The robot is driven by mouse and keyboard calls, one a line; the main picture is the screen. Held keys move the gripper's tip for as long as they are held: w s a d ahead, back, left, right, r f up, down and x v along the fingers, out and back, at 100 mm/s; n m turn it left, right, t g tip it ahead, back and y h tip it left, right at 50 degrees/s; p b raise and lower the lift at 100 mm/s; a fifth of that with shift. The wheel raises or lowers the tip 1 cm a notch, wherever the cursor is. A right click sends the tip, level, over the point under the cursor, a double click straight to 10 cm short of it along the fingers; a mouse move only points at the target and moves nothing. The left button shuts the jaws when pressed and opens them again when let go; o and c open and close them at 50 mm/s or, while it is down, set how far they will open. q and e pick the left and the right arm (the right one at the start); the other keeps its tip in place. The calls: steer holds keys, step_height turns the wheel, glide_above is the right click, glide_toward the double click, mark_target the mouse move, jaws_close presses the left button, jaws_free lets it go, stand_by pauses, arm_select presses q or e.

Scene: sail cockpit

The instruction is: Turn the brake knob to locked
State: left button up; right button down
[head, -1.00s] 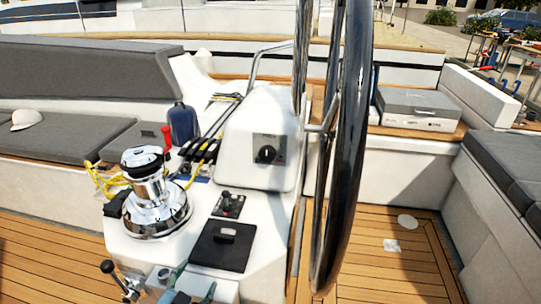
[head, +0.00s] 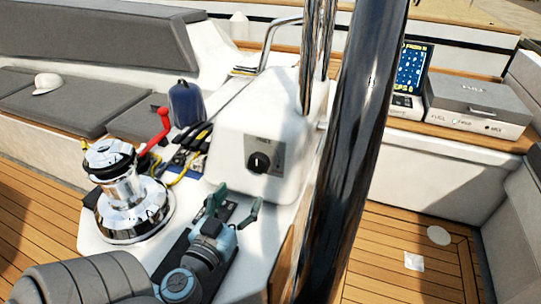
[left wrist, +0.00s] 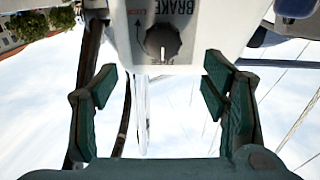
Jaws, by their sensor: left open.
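The brake knob (head: 259,162) is a round black knob on a grey plate on the white pedestal (head: 232,128). In the left wrist view the knob (left wrist: 162,42) shows close up beside the word BRAKE and small red lettering. A pale mark shows on its lower part; I cannot tell which setting it is on. My left gripper (head: 236,203) is open and empty, below and in front of the knob, apart from it. In the left wrist view its green fingers (left wrist: 160,88) stand wide on either side, below the knob. My right gripper is not in view.
The large dark steering wheel (head: 355,150) stands just right of the pedestal. A chrome winch (head: 128,195) with a red handle nearby (head: 164,119) is on the left. A blue jug (head: 185,103) stands behind. A grey case (head: 480,98) sits at the right.

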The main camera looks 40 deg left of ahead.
mark_target(257, 167)
arm_select(q)
steer(key=p+x, duration=0.2)
steer(key=x, duration=1)
steer(key=shift+a, duration=0.15)
steer(key=shift+w+a, duration=0.2)
steer(key=shift+w, duration=0.35)
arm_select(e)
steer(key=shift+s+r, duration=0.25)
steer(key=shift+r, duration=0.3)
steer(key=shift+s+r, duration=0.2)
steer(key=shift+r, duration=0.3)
arm_select(q)
steer(key=c, duration=1.1)
steer(key=shift+c, duration=0.2)
